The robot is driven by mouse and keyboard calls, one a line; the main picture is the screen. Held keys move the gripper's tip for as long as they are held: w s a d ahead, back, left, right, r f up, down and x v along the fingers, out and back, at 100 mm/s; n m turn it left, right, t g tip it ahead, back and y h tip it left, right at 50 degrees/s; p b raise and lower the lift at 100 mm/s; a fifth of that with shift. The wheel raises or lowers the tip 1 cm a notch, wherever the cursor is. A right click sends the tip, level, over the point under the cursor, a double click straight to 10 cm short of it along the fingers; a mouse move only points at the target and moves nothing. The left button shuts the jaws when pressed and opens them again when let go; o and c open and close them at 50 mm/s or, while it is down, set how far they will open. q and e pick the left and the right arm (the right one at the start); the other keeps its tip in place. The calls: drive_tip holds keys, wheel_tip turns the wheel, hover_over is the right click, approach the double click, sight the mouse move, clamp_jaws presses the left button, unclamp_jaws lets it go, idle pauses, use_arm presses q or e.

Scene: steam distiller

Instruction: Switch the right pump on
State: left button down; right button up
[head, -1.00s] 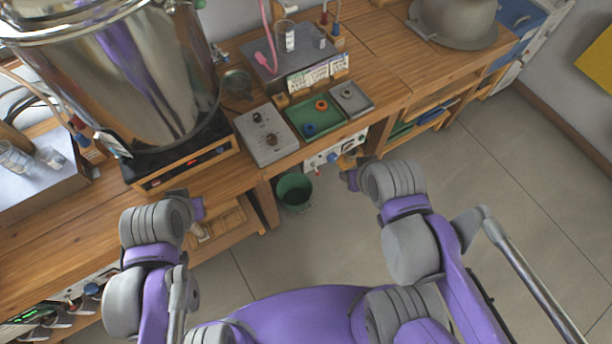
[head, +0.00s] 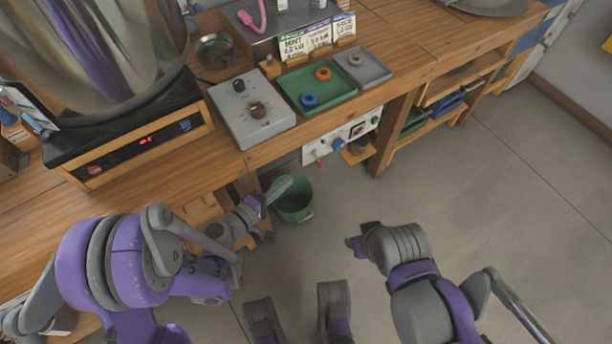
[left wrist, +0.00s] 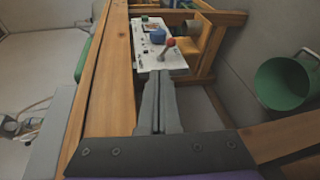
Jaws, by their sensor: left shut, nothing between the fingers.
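The pump (head: 343,138) is a white panel under the bench front, with a blue knob (head: 338,145), a small dial and a small red-tipped lever (head: 320,163) at its left end. In the left wrist view, the panel (left wrist: 149,58) is ahead of the fingertips, with the blue knob (left wrist: 157,36) and red-tipped lever (left wrist: 168,43) near them. My left gripper (head: 284,186) is shut and empty, left of and below the panel; its fingers also show in the left wrist view (left wrist: 160,78). Contact with the lever cannot be told.
A green bucket (head: 293,198) stands on the floor beside my left gripper. Above are a grey control box (head: 247,130), a green tray (head: 300,90) and the wooden bench edge (head: 315,128). Wooden bench legs (head: 393,130) flank the panel. The floor in front is open.

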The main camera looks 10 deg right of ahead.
use_arm(q)
drive_tip(key=shift+n+t+h, duration=0.5)
drive_tip(key=shift+n+t, duration=0.2)
drive_tip(key=shift+n, duration=0.2)
drive_tip(key=f+b, duration=0.1)
drive_tip(key=f, duration=0.1)
drive_tip(key=w+f+b, duration=0.1)
drive_tip(key=f, duration=0.2)
drive_tip(key=shift+d, duration=0.2)
use_arm(e)
drive_tip(key=x, duration=0.3)
drive_tip(key=shift+s+f, duration=0.25)
drive_tip(key=shift+f, duration=0.05)
drive_tip(key=shift+r, duration=0.1)
use_arm(q)
drive_tip(key=p, duration=0.2)
approach(318, 160)
drive_tip(key=w+d+f, duration=0.2)
drive_tip(key=w+d, duration=0.1)
drive_tip(key=w, duration=0.1)
drive_tip(key=shift+x, duration=0.9)
use_arm(e)
drive_tip(key=shift+s+r, duration=0.15)
drive_tip(key=shift+r, duration=0.5)
